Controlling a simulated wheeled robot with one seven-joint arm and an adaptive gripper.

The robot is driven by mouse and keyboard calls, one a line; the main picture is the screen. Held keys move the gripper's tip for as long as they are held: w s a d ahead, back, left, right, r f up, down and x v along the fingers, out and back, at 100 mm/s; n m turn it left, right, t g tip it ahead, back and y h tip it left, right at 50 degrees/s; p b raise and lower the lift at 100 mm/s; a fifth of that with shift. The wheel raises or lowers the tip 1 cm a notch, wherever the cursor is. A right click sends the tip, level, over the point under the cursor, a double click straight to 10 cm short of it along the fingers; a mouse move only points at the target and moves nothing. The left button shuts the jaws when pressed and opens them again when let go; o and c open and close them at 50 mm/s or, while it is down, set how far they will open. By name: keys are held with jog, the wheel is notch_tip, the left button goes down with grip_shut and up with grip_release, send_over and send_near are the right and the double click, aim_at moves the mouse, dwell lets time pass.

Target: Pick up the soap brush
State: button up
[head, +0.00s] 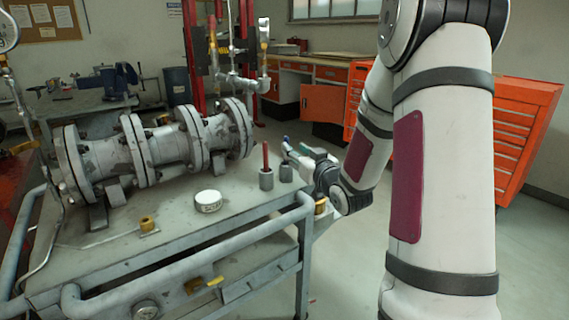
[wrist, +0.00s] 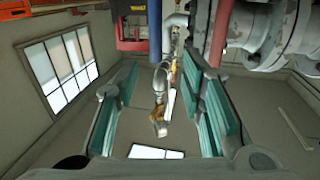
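Two grey holders stand near the right end of the cart top. One (head: 266,181) has an upright red stick (head: 266,156) in it; the other (head: 286,173) stands beside it, close to my gripper (head: 294,150). In the wrist view, a blue stick (wrist: 155,30) shows near the space between the teal finger pads of my gripper (wrist: 162,62). The red stick (wrist: 220,33) is beyond the right finger. I cannot tell which stick is the soap brush; no bristles show. My gripper is open, fingers wide apart, with nothing visibly clamped.
A white round tin (head: 208,201) and a small brass part (head: 148,225) sit in front. The cart's front rail (head: 190,253) edges the top. Orange drawers (head: 515,135) stand behind my arm.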

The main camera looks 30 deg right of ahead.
jog(key=w, duration=0.2)
jog(key=w+d+b, duration=0.1)
jog(key=w, duration=0.4)
jog(key=shift+w+d+f, duration=0.3)
jog(key=shift+w+d, duration=0.1)
jog(key=shift+c, duration=0.5)
grip_shut()
